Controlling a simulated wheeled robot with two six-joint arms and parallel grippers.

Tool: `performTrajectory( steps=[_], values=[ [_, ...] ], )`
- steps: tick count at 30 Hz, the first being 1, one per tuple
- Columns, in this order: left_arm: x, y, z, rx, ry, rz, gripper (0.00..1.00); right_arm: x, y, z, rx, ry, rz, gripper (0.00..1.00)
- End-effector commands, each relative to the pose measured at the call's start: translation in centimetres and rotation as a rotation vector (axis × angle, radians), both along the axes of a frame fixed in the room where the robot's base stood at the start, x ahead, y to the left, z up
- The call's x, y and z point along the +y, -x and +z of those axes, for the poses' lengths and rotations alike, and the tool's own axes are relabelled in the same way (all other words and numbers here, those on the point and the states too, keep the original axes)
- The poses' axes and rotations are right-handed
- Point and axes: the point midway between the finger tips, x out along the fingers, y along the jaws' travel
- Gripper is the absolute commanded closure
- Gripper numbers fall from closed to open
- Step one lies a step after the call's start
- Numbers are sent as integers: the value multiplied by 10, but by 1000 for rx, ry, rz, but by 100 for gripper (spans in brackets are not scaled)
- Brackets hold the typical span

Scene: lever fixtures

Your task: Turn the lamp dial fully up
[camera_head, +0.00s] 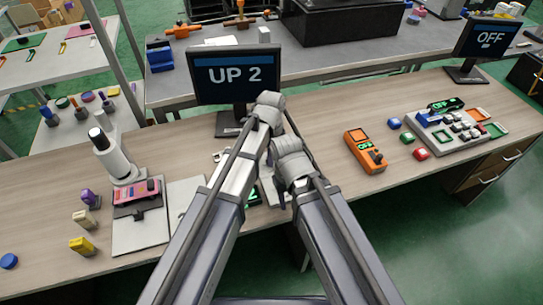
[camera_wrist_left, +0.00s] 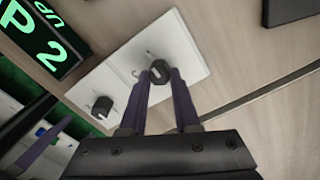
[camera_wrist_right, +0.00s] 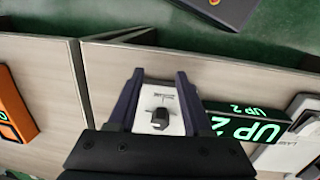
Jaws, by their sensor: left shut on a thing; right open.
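My left gripper (camera_wrist_left: 160,78) is shut on a dark faceted knob (camera_wrist_left: 158,68), which stands on a white plate (camera_wrist_left: 176,38) in the left wrist view. A second black knob (camera_wrist_left: 103,106) stands on the adjoining white plate, clear of the fingers. My right gripper (camera_wrist_right: 160,72) is open; a black knob (camera_wrist_right: 160,118) on a white plate shows between its fingers. I cannot tell whether it touches. The plate labels are too small to read. In the head view my arms hide most of the knobs and both fingertips.
A monitor (camera_head: 236,76) reads UP 2; a green-lit display (camera_wrist_right: 243,122) beside the plates reads the same. Another monitor (camera_head: 487,40) reads OFF. An orange switch box (camera_head: 364,150) and a grey button panel (camera_head: 455,134) stand to the right, a microscope (camera_head: 115,157) to the left.

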Motion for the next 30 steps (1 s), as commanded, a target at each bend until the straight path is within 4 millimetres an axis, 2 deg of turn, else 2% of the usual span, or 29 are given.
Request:
performTrajectory(
  steps=[18, 19, 26, 30],
  values=[
    [0, 1, 0, 1, 0, -37, 100, 0, 0, 0, 0, 0, 0, 50],
    [0, 1, 0, 1, 0, -37, 68, 0, 0, 0, 0, 0, 0, 50],
    [0, 0, 0, 0, 0, -36, 42, 0, 0, 0, 0, 0, 0, 50],
    [0, 0, 0, 0, 0, -35, 40, 0, 0, 0, 0, 0, 0, 50]
  ],
)
